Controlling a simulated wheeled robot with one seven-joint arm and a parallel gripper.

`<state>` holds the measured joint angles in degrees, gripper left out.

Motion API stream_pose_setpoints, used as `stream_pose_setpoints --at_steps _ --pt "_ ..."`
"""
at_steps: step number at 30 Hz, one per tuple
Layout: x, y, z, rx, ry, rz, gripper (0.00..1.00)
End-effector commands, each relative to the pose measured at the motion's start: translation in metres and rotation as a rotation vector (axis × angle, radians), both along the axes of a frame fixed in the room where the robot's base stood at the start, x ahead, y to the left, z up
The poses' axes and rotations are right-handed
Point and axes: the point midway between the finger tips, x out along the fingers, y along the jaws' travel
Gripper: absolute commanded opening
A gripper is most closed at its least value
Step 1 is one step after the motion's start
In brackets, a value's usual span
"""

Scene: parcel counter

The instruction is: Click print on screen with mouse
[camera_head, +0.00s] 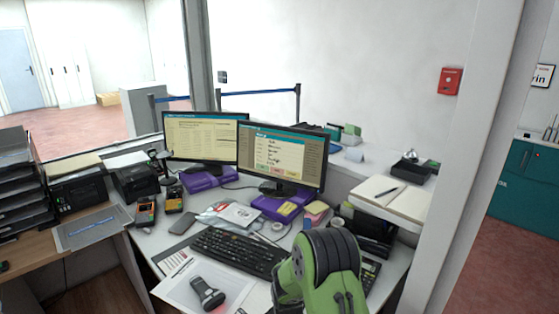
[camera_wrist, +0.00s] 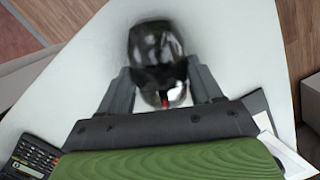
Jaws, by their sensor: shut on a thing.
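A black glossy mouse (camera_wrist: 155,45) sits on the white desk in the wrist view, between the two dark fingers of my gripper (camera_wrist: 160,82). The gripper is shut on its sides. In the head view my green arm hides the mouse and the fingers. The right monitor (camera_head: 282,143) shows a white dialog with several text lines and a row of small coloured buttons along its bottom. The button labels are too small to read. The left monitor (camera_head: 190,134) shows a pale yellow window with text.
A black keyboard (camera_head: 240,250) lies left of my arm, with a handheld scanner (camera_head: 208,292) on paper before it. A calculator (camera_wrist: 35,155) lies near the gripper. An open notebook (camera_head: 395,197) lies on the right ledge. The desk beyond the mouse is clear in the wrist view.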

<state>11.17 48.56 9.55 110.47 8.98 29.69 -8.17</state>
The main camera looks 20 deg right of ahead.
Motion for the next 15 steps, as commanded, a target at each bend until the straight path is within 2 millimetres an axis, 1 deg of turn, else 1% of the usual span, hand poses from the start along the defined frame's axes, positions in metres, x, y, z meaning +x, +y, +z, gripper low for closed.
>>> stream_pose_setpoints --at_steps 5,15 --pt "-0.002 -0.003 0.000 0.000 0.000 -0.001 0.32" --pt "-0.010 -0.016 0.000 -0.001 0.000 -0.002 0.32"
